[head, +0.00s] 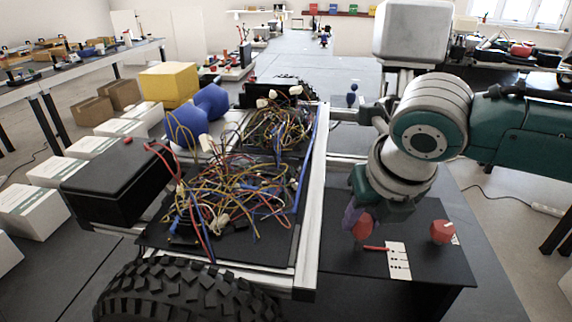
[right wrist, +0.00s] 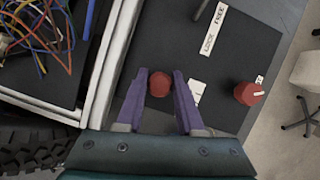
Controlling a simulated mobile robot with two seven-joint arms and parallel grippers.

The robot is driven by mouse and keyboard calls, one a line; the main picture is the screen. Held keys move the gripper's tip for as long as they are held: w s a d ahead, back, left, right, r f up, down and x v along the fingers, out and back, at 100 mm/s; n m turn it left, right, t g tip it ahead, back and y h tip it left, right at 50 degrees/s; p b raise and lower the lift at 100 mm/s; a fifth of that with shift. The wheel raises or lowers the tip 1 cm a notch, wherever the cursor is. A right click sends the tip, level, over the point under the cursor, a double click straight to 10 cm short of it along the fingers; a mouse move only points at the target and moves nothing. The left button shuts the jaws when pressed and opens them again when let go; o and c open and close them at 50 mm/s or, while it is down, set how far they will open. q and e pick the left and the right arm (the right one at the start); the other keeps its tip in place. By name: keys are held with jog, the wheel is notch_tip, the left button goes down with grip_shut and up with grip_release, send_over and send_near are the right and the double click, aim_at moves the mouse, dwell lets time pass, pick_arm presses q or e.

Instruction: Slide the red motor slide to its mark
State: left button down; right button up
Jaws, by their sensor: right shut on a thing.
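The red knob of the motor slide (head: 362,229) stands over the black panel (head: 440,268), right of the chassis. My right gripper (right wrist: 160,88) reaches down over the panel, shut on this knob, with one purple finger on each side of it in the right wrist view. The knob also shows there (right wrist: 159,82). A thin red pointer (head: 376,248) lies beside a white plate with black marks (head: 398,262); the plate is partly hidden by a finger in the right wrist view. I cannot tell exactly which mark the pointer meets. My left gripper is not in view.
A second red knob (head: 441,232) with a white pointer stands right of the plate. A dark lever and a white lettered label (right wrist: 212,30) are farther up the panel. The chassis rail (head: 312,200), tangled wires (head: 235,190) and a tyre (head: 185,292) lie to the left.

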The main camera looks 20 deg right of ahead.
grip_shut()
dwell(0.8)
jog(key=s+a+p, duration=0.1)
jog(key=s+p, duration=0.1)
jog(key=p, duration=0.1)
jog(key=shift+s+a+r, duration=0.15)
jog(key=shift+a+r, duration=0.05)
jog(key=shift+s+a+f, duration=0.1)
jog(key=shift+s+f, duration=0.05)
jog(key=shift+s, duration=0.05)
jog(key=o, duration=0.9)
grip_release()
jog(key=shift+w, duration=0.1)
